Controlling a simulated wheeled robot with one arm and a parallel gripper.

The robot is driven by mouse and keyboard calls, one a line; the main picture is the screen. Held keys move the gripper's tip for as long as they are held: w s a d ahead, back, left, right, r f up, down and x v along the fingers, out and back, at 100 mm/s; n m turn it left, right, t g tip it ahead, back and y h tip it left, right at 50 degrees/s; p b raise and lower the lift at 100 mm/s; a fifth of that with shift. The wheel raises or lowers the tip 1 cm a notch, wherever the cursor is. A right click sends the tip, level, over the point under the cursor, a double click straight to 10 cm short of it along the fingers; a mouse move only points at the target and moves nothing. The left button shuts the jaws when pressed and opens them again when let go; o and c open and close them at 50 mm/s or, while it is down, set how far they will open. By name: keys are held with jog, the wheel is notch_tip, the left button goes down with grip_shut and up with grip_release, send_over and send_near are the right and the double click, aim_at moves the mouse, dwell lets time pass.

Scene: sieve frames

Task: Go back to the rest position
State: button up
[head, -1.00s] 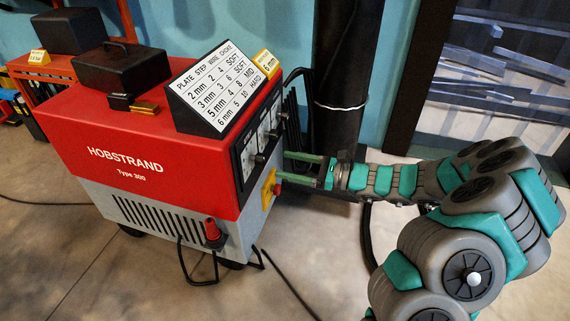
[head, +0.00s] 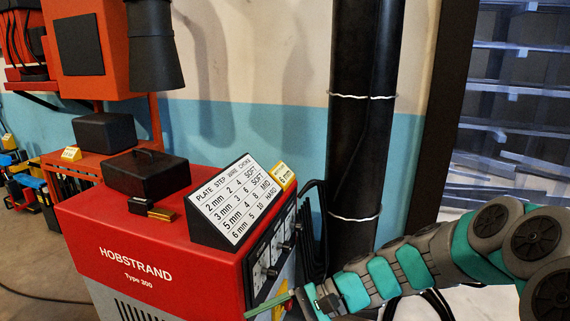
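My gripper (head: 272,305) is at the right side of the red welding machine (head: 150,240), beside its front panel of knobs (head: 268,260). Its green fingers point left toward the panel. I see the fingers edge-on and cut by the lower frame edge, so I cannot tell whether they are open or touching the panel. My grey and teal arm stretches in from the right.
A settings chart (head: 236,202), a yellow 6 mm tag (head: 282,177) and a black case (head: 146,173) stand on the machine. Dark vertical pipes (head: 362,120) rise behind it. An orange cabinet (head: 84,45) hangs at the left. A metal rack (head: 515,100) stands at the right.

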jog(key=s+d+f+n+g+h, duration=0.1)
jog(key=s+d+n+h, duration=0.2)
jog(key=s, duration=0.3)
jog(key=s+d+f+n+h, duration=0.1)
jog(key=s+d+n+h, duration=0.25)
jog(key=s, duration=0.35)
jog(key=s+d+n+t+h, duration=0.1)
jog(key=s+d+h, duration=0.5)
jog(key=d, duration=0.6)
jog(key=shift+s+d+r+n+t+h, duration=0.15)
jog(key=shift+s+n+t+h, duration=0.2)
jog(key=shift+s+n+t, duration=0.15)
